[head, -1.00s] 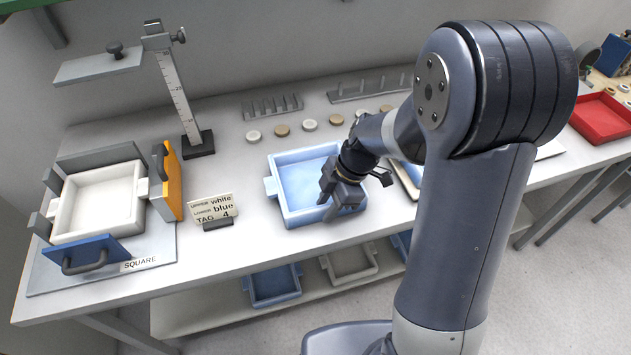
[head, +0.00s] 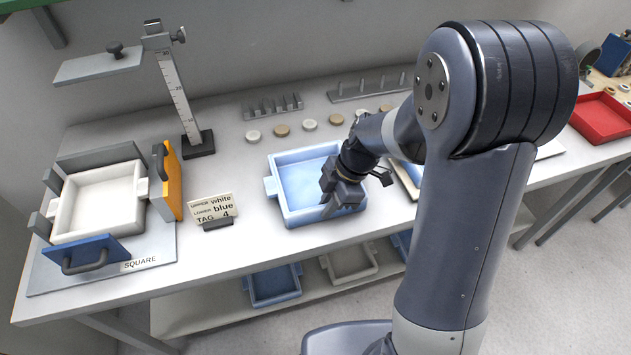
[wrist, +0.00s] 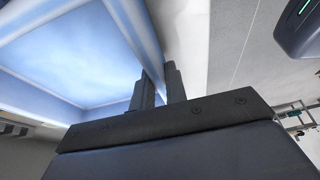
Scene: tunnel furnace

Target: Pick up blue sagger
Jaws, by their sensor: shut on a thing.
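The blue sagger (head: 284,205) is a light blue square tray with side lugs. It sits on the grey bench right of the sign card, and my arm hides part of its right side. My gripper (head: 336,208) is at the tray's front right. In the wrist view, the two fingers of my gripper (wrist: 158,88) straddle one wall of the blue sagger (wrist: 85,60), one finger inside and one outside. The gripper is shut on that wall.
A white sagger (head: 99,202) sits in a square fixture at left with an orange block (head: 168,180) beside it. A sign card (head: 211,208) stands between. A height gauge (head: 178,95) stands behind. More trays lie on the lower shelf (head: 215,308).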

